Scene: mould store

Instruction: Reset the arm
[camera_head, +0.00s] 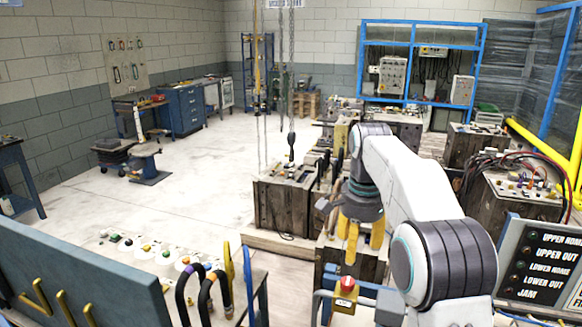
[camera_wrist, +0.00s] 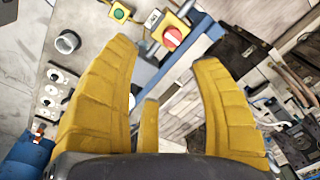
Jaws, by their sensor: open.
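My white arm with dark joint bands reaches out over the right half of the head view and bends down at its far end. My gripper (camera_head: 362,238) hangs there with its yellow fingers pointing down, above a red button on a yellow box (camera_head: 345,287). In the wrist view my gripper (camera_wrist: 165,75) has its yellow fingers spread apart, with nothing between them. Past the fingertips a red knob on a yellow box (camera_wrist: 173,37) and a green button on a yellow box (camera_wrist: 120,12) show.
Wooden crates (camera_head: 283,203) stand just beyond my gripper. A sign panel (camera_head: 545,262) is close at the right. A blue-grey panel (camera_head: 80,270) and a table with buttons and coloured handles are at the front left. Chains (camera_head: 291,80) hang mid-room. The floor (camera_head: 200,200) at left centre is clear.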

